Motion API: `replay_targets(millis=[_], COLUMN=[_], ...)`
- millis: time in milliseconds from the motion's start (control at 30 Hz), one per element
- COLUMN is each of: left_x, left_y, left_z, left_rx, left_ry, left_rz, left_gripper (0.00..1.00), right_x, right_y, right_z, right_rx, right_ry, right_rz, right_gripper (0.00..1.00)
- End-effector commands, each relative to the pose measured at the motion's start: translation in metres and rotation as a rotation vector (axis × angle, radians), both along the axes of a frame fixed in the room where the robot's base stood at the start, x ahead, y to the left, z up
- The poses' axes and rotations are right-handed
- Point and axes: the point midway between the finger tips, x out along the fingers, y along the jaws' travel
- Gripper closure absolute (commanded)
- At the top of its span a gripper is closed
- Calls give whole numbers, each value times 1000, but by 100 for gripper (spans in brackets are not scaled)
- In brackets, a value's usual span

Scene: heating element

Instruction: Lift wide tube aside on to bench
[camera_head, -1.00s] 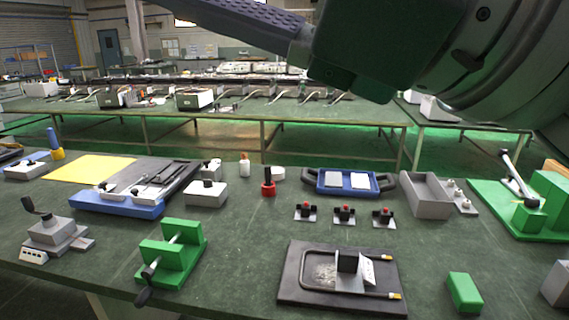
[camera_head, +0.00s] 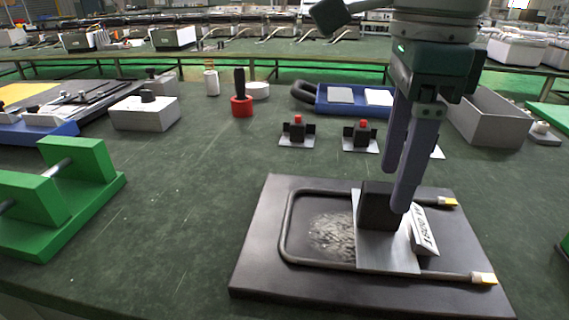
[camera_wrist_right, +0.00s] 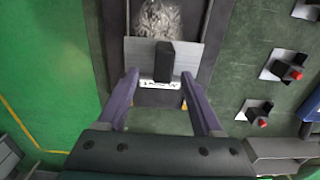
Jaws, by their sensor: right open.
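The wide grey U-shaped tube (camera_head: 288,228) lies flat on a dark board (camera_head: 262,270), its two ends tipped in yellow and white. A metal plate (camera_head: 385,255) with an upright black block (camera_head: 377,203) and a white label (camera_head: 423,230) lies across the tube's legs. My right gripper (camera_head: 396,190) is open, pointing down at the black block. In the right wrist view the black block (camera_wrist_right: 165,62) shows between and just beyond the spread fingertips (camera_wrist_right: 160,75). Contact cannot be told. My left gripper is not in view.
A green fixture (camera_head: 60,195) stands at the left. Small red-topped holders (camera_head: 297,132) sit behind the board, with a blue tray (camera_head: 325,100) and a grey bin (camera_head: 490,115) farther back. The green bench between fixture and board is clear.

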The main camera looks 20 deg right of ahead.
Motion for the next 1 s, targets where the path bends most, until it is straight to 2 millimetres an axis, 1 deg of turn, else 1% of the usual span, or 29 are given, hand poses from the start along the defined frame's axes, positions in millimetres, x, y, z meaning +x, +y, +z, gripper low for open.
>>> replay_targets(millis=[33,167,267,400,500,767,1000], left_x=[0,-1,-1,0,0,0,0], left_y=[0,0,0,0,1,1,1], left_z=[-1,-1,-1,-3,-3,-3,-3], left_rx=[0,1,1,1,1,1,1], left_ry=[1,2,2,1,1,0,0], left_rz=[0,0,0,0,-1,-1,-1], left_gripper=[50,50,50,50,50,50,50], right_x=[-1,1,5,9,9,9,9], right_y=[0,2,5,8,8,8,8], right_z=[-7,-17,-30,-52,-62,-65,-65], right_rx=[0,2,3,3,2,3,3], right_ry=[4,3,3,4,2,-1,-1], right_rz=[0,0,1,0,-1,1,1], right_gripper=[32,32,32,32,32,32,58])
